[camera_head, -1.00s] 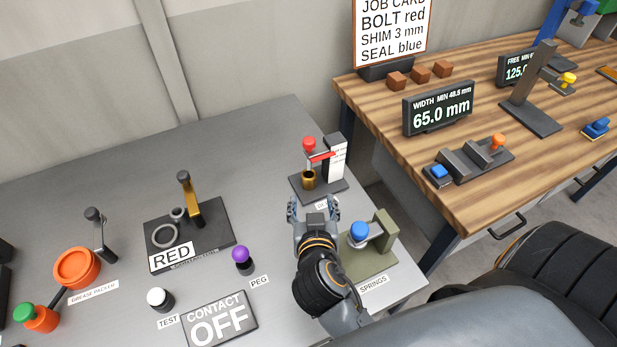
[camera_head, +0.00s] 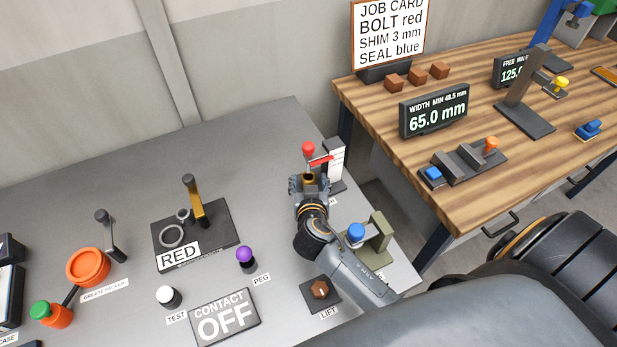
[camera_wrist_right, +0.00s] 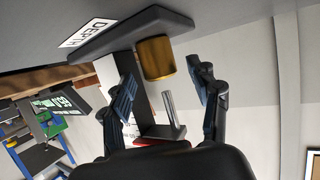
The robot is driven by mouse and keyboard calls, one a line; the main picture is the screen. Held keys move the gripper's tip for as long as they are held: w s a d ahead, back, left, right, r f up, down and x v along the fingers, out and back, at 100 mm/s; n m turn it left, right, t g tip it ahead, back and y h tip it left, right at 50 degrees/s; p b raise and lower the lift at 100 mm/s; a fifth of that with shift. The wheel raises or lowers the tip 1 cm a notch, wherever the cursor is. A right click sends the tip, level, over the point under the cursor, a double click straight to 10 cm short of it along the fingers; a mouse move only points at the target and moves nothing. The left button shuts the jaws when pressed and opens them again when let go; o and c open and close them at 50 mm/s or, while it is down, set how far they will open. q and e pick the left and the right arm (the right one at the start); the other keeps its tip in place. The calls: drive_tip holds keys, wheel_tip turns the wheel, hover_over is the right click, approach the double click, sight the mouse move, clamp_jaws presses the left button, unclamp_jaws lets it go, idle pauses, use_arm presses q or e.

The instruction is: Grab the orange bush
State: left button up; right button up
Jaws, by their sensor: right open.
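The bush is a short golden-orange cylinder (camera_wrist_right: 155,57) on the dark base of the depth gauge (camera_wrist_right: 130,35) in the right wrist view. In the head view only a small part of the bush (camera_head: 308,178) shows, under the red-topped gauge (camera_head: 309,149); my gripper hides the rest. My right gripper (camera_head: 309,186) is open and close in front of the bush. In the wrist view its two fingers (camera_wrist_right: 161,78) stand apart, with the bush between and just beyond their tips. The fingers do not visibly touch it. My left gripper is not in view.
A grey post with a white label (camera_head: 335,158) stands just right of the bush. The spring fixture with a blue knob (camera_head: 356,234) is beside my right forearm. A purple peg knob (camera_head: 245,256) and the RED board (camera_head: 222,243) lie left.

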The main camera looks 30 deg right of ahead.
drive_tip(key=shift+c, duration=0.5)
clamp_jaws()
drive_tip(key=shift+r, duration=0.1)
